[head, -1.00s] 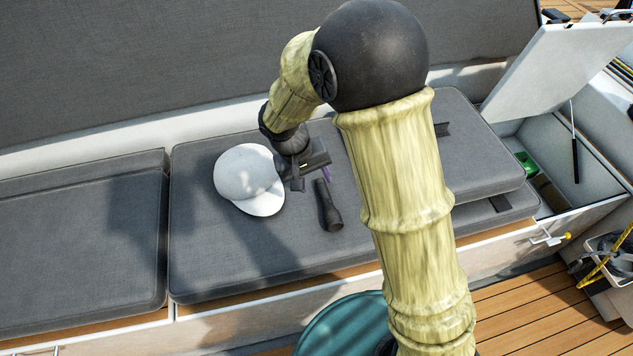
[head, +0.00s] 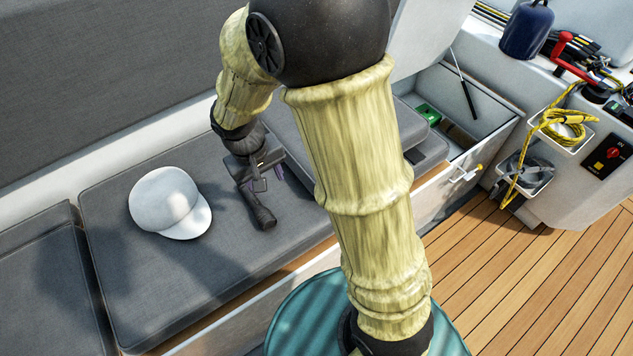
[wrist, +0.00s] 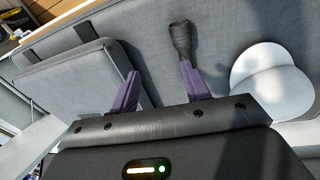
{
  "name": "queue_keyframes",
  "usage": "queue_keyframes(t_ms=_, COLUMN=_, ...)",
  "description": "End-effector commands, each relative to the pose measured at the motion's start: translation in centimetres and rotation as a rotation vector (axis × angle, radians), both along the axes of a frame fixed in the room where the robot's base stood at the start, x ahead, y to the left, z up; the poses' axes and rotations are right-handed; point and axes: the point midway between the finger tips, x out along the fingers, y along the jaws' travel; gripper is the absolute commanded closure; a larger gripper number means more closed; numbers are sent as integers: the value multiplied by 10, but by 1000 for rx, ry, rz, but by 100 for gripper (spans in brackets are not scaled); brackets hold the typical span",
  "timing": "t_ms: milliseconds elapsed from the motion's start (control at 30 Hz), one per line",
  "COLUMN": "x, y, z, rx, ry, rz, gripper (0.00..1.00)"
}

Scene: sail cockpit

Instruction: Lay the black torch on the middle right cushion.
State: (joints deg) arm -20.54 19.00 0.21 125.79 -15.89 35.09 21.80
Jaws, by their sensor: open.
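The black torch (head: 262,214) lies on a grey seat cushion (head: 125,285), to the right of a white cap. My gripper (head: 266,181) is open and empty, low over the torch's far end in the head view, covering part of it. In the wrist view, the torch (wrist: 182,42) shows just beyond the right fingertip of my gripper (wrist: 158,80), not centred between the fingers. I cannot tell whether they touch. Another grey cushion (wrist: 75,75) lies stacked on the seat to the right in the head view, partly hidden by my arm.
The white cap (head: 165,200) rests close to the torch. An open locker (head: 500,118) with a green item (head: 428,113) is at the right. Yellow rope (head: 565,122) hangs from a holder beyond it. The left cushion (head: 45,290) is bare.

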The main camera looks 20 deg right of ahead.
Motion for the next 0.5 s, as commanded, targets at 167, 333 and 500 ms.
queue_keyframes(t_ms=167, x=-41, y=-66, z=21, rx=118, ry=-78, rz=-116, gripper=53)
queue_keyframes(t_ms=333, x=-71, y=-98, z=29, rx=164, ry=-155, rz=-181, gripper=53)
queue_keyframes(t_ms=500, x=-77, y=-104, z=29, rx=171, ry=-173, rz=-192, gripper=53)
